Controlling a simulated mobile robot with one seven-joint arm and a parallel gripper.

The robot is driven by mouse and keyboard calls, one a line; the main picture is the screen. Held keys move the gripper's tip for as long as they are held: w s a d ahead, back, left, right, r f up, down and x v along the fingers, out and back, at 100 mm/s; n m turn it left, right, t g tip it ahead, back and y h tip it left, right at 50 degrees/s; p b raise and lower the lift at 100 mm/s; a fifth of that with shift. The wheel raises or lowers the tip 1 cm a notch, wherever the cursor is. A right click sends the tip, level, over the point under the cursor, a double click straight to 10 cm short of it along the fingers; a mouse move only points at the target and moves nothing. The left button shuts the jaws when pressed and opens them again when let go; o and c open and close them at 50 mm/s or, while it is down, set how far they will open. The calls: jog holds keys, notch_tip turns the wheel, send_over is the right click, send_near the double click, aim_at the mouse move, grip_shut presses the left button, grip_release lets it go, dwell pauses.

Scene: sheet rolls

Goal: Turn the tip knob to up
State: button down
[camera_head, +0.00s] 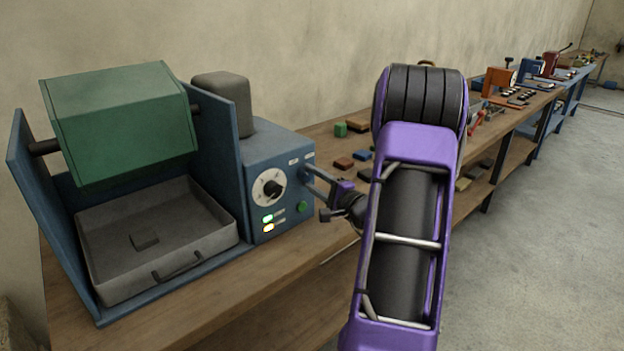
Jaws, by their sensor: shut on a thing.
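A blue machine (290,152) stands on the bench, with a green drum (125,122) hung above a grey tray (150,272). Its front panel carries a round white dial (259,189) with a black knob, clear of my fingers. Two small labels (293,161) are at the panel's upper right. My gripper (309,171) reaches in from the right, its fingertips at the panel's right part just below the labels. It is shut on what seems to be the tip knob there. The fingers hide that knob, so its setting cannot be read.
A green button (302,207) and two lit lamps (268,218) are low on the panel. Small coloured blocks (344,163) lie on the wooden bench (215,306) behind my arm. More machines (502,77) stand along the far benches. Open floor (545,220) lies to the right.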

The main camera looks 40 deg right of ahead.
jog(key=shift+c, duration=2)
grip_release()
jog(key=shift+s, duration=0.1)
jog(key=s+d, duration=0.1)
jog(key=s, duration=1.6)
jog(key=shift+f, duration=0.45)
jog(key=shift+s, duration=0.1)
